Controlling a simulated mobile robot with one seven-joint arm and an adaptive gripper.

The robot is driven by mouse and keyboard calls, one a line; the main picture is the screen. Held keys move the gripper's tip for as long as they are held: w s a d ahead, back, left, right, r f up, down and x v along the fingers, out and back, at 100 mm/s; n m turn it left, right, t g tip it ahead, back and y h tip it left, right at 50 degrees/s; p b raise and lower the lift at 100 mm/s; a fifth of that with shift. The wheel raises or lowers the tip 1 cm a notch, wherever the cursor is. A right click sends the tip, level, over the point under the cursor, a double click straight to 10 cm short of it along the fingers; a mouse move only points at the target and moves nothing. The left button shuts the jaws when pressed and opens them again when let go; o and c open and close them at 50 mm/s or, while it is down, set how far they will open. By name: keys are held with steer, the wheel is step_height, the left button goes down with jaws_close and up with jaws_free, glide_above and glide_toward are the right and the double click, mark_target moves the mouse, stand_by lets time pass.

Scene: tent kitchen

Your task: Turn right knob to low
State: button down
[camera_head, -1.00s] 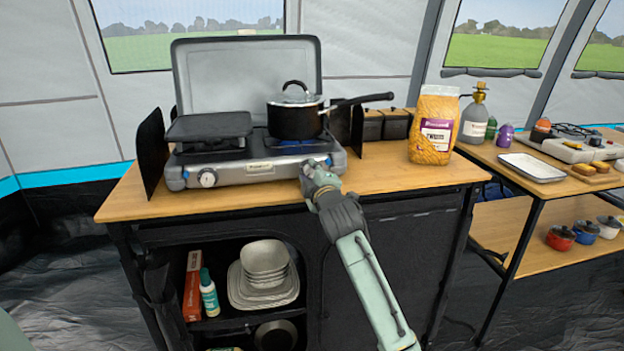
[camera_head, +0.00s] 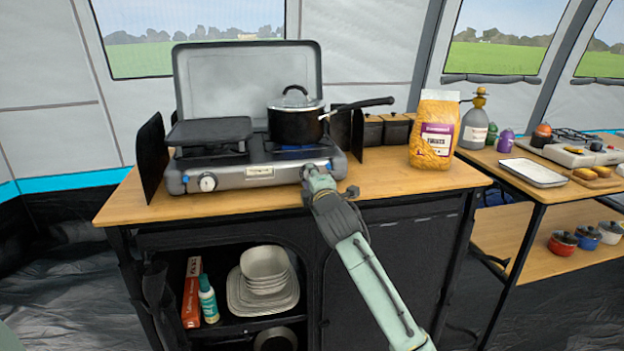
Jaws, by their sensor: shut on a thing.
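The camping stove (camera_head: 240,177) stands open on the wooden counter, with its lid raised behind. Its left knob (camera_head: 207,182) shows on the front panel, white-faced with a dark pointer. The right knob is hidden behind my gripper (camera_head: 312,172), so its setting cannot be read. My gripper is at the right end of the front panel, shut on the right knob. A black lidded saucepan (camera_head: 296,124) sits on the right burner, with a blue glow under it. A dark griddle plate (camera_head: 209,131) covers the left burner.
The saucepan handle (camera_head: 358,105) sticks out to the right above the counter. The counter's front right (camera_head: 410,182) is clear. Open shelves below hold bowls (camera_head: 264,268).

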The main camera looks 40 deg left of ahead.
steer(key=c, duration=1.2)
jaws_free()
steer(key=shift+c, duration=0.2)
steer(key=v, duration=0.8)
steer(key=shift+s+r, duration=0.15)
steer(key=shift+r, duration=0.05)
